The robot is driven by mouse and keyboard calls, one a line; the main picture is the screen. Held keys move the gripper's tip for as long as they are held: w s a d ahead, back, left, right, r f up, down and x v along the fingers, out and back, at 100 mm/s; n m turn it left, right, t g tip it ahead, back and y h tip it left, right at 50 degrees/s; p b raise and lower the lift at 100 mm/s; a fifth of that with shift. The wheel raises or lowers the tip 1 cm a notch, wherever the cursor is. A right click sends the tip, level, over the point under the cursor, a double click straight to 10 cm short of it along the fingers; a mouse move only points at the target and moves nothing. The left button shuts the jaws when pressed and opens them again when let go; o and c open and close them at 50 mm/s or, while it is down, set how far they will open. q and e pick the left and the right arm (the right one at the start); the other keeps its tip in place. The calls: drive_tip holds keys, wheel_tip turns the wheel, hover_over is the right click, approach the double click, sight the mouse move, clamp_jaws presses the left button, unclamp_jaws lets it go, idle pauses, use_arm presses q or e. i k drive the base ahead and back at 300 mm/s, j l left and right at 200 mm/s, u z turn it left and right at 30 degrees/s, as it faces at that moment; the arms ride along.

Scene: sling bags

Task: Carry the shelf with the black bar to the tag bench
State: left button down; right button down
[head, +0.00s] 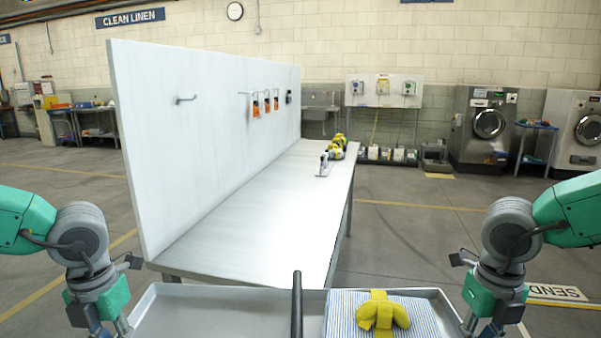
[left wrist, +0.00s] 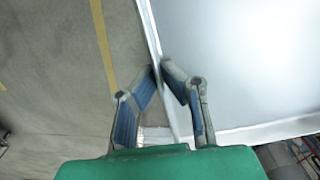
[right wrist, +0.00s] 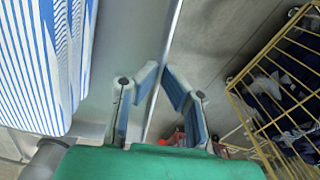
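The shelf (head: 215,300) is a grey metal tray at the bottom of the head view. A black bar (head: 297,305) rises at its middle. Its left half is bare; a blue-striped folded cloth (head: 412,312) with a yellow strap bundle (head: 380,314) lies on its right half. My left gripper (left wrist: 160,66) is closed on the shelf's left rim. My right gripper (right wrist: 160,68) is closed on its right rim. The tag bench (head: 270,215) stands just ahead, with a tall white back panel (head: 200,120) bearing hooks and orange tags (head: 266,105). The shelf's underside is hidden.
A yellow wire cart (right wrist: 270,90) of dark cloth stands close to my right gripper. Floor right of the bench is open.

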sight(265, 269)
drive_tip(key=i+j, duration=0.2)
drive_tip(key=i, duration=0.35)
drive_tip(key=i+j, duration=0.25)
drive_tip(key=i, duration=0.25)
